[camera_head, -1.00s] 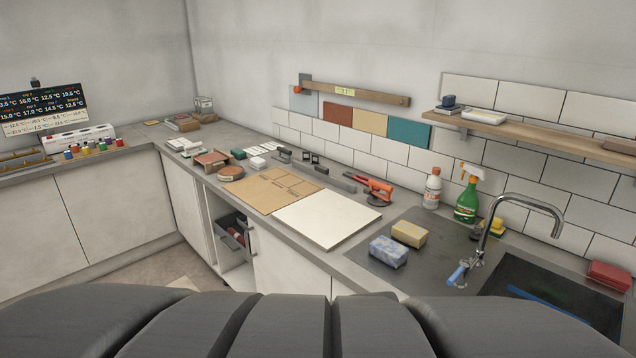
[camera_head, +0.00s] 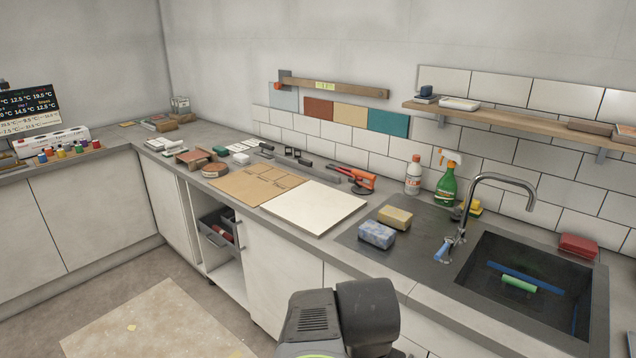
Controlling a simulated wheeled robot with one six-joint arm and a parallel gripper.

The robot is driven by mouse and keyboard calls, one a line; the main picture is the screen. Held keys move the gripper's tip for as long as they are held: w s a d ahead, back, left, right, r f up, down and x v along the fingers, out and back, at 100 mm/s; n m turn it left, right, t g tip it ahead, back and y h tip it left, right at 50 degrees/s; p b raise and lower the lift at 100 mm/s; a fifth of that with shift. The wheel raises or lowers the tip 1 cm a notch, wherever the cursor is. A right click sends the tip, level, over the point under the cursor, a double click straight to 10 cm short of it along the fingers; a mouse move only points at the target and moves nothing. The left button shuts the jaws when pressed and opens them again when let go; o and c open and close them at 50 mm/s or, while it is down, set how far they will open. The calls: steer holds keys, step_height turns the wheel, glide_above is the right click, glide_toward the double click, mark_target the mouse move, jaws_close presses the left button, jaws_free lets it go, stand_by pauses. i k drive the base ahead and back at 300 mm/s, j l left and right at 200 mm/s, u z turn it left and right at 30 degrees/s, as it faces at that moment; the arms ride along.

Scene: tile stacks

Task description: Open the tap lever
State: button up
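The tap (camera_head: 480,192) is a curved metal spout standing at the left rim of the dark sink (camera_head: 476,314). Its lever (camera_head: 441,252) has a blue grip and sits low at the tap's base, angled down to the left. A dark grey part of my arm (camera_head: 340,318) shows at the bottom centre, in front of the cabinets and well short of the tap. My gripper is not in view, so its opening cannot be seen.
A blue sponge (camera_head: 377,234) and a yellow sponge (camera_head: 395,217) lie left of the tap. A green spray bottle (camera_head: 446,186) and a white bottle (camera_head: 413,176) stand behind. A wooden shelf (camera_head: 500,123) hangs above.

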mark_target(448, 241)
steer(key=l+u, duration=0.2)
steer(key=l, duration=0.55)
steer(key=k+l+u, duration=0.15)
steer(key=l, duration=0.6)
steer(key=i, duration=0.05)
